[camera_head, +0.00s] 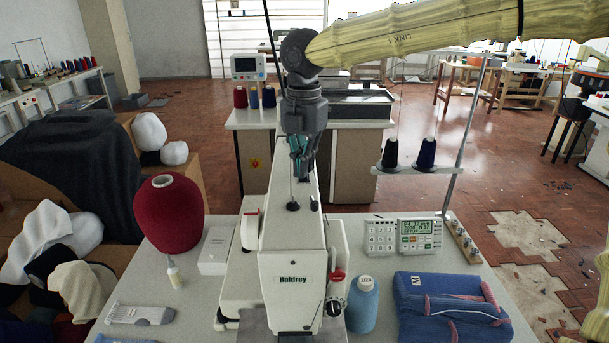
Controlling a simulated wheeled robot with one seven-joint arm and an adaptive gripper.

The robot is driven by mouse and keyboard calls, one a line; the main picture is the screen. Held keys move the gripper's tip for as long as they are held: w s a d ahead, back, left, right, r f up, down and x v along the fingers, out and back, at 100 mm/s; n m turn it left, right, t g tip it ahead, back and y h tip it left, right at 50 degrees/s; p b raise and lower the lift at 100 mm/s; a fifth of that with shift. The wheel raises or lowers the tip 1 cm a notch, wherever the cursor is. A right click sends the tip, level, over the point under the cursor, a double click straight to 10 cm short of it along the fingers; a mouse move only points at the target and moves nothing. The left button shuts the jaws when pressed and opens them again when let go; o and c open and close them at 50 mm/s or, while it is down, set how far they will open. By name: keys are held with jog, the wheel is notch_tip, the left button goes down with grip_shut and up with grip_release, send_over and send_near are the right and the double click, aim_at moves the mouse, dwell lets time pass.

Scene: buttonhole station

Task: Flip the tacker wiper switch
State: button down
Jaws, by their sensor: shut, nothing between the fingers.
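A white sewing machine marked Haldrey (291,279) stands on the work table in the head view, with its head toward me. My gripper (300,172) points down over the machine's arm, above its two dark knobs. Its fingers are shut and empty. I cannot tell whether it touches the machine.
A control panel (418,233) and a keypad (382,236) sit on the table (389,263) at right. A blue cone (362,305), folded blue cloth (452,310), a red cone (169,215) and a white box (215,250) surround the machine. A thread stand (464,145) rises at right.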

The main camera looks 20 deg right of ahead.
dwell(0.3)
jog(key=shift+r+p, duration=3.3)
jog(key=shift+r, duration=0.15)
jog(key=shift+f, duration=0.15)
